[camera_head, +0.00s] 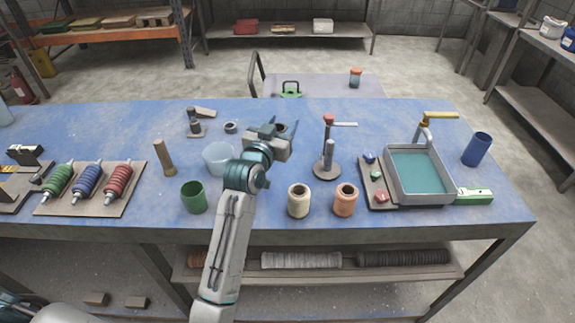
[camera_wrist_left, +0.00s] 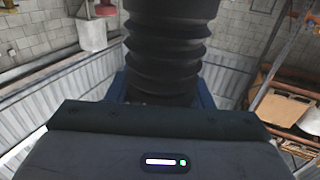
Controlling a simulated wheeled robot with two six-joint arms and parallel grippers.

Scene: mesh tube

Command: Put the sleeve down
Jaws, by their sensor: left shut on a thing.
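My left gripper (camera_head: 282,128) reaches over the back middle of the blue table and is shut on a black ribbed sleeve. In the left wrist view the sleeve (camera_wrist_left: 168,45) stands upright between blue fingers, just beyond the dark gripper body (camera_wrist_left: 160,140). Its folds show clearly; its lower end is hidden by the gripper body. In the head view the sleeve is small and mostly hidden by my gripper, so I cannot tell whether it touches the table. My right gripper is not in view.
A clear bowl (camera_head: 212,158), green cup (camera_head: 193,199), cream spool (camera_head: 298,204) and orange spool (camera_head: 345,203) stand near my arm. A post stand (camera_head: 327,170) is to the right, then a grey water tray (camera_head: 447,190). A small dark ring (camera_head: 231,127) lies left of the gripper.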

